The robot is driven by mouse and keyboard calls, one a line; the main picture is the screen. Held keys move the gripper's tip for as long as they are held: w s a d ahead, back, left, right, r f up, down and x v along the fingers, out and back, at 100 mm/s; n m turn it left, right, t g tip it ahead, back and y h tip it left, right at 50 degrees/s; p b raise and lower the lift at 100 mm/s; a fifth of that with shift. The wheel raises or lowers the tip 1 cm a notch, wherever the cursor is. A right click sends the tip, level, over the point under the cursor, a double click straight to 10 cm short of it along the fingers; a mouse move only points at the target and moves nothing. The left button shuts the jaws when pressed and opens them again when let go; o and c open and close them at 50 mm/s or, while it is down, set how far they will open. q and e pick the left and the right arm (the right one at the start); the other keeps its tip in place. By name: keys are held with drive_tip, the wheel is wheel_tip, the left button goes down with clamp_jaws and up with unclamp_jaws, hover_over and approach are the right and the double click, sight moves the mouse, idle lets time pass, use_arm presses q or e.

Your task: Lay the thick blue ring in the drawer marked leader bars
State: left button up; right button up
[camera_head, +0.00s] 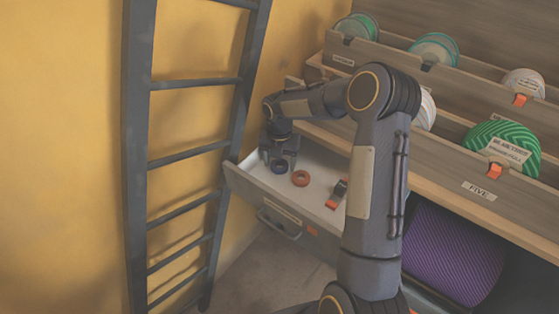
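The thick dark blue ring (279,167) is inside the open drawer (247,184), near its left end. My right gripper (279,157) points down over the drawer, right at the blue ring. Its fingertips are small and dark, so I cannot tell whether they still touch the ring or are parted. The drawer has a pale inside, a handle and a label on its front that is too small to read. My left gripper is not in view.
An orange ring (300,178) and a black-and-orange clip (337,194) also lie in the drawer. A dark ladder (138,150) stands left of it by the yellow wall. Shelves at the right hold green discs (500,147) and a purple roll (453,254).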

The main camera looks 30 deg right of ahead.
sight(280, 168)
drive_tip(key=shift+o, duration=0.4)
drive_tip(key=shift+r, duration=0.1)
drive_tip(key=shift+r, duration=0.3)
drive_tip(key=s+a+r+m+t+p, duration=0.1)
drive_tip(key=s+r+m, duration=0.1)
drive_tip(key=r, duration=0.6)
drive_tip(key=s+r+m+p, duration=0.1)
drive_tip(key=s+r+m, duration=0.15)
drive_tip(key=r, duration=0.55)
drive_tip(key=s+a+m+t+y, duration=0.1)
drive_tip(key=s+a+m, duration=0.2)
drive_tip(key=s+m, duration=0.5)
drive_tip(key=s+a+r+m+t+y, duration=0.1)
drive_tip(key=s+a+m, duration=0.3)
drive_tip(key=s+m, duration=0.4)
drive_tip(key=s+a+m+t+y, duration=0.1)
drive_tip(key=s+a+m+t, duration=0.1)
drive_tip(key=s+m, duration=0.6)
drive_tip(key=shift+s+a+r+t+y, duration=0.3)
drive_tip(key=shift+a+r+y, duration=0.1)
drive_tip(key=shift+a, duration=0.4)
